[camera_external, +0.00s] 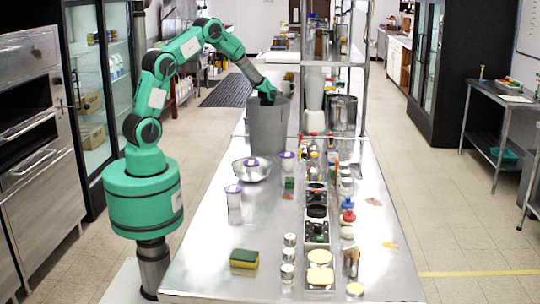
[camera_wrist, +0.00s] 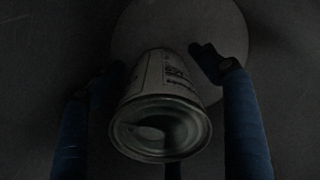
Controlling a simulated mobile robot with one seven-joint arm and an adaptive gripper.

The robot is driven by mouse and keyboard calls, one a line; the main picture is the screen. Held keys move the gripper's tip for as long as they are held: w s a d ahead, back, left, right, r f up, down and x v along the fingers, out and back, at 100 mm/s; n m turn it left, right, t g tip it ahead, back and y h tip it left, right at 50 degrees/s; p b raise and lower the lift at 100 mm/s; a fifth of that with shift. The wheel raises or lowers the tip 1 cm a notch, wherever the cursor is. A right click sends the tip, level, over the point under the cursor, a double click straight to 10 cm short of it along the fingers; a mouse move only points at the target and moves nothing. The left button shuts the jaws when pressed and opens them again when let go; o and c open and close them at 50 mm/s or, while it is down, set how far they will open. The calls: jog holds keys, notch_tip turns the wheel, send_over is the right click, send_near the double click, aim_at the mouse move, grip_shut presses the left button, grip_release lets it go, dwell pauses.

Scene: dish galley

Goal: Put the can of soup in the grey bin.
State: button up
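The grey bin (camera_external: 267,127) stands on the steel counter in the external view. My gripper (camera_external: 268,98) points down at its mouth, with the fingertips partly hidden by the rim. In the wrist view, the can of soup (camera_wrist: 160,105) shows between the two blue-sleeved fingers of my gripper (camera_wrist: 158,70), its round metal end toward the camera. The fingers are spread, with a dark gap between the can and the right finger. Dark grey surfaces and a paler disc lie behind the can. The can is hidden in the external view.
A metal bowl (camera_external: 251,170) and purple-lidded containers (camera_external: 234,204) stand in front of the bin.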

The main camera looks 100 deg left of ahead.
jog(key=shift+r, duration=0.15)
notch_tip(320, 180, up, 12)
jog(key=shift+f+p, duration=0.1)
jog(key=shift+p, duration=0.75)
dwell(0.7)
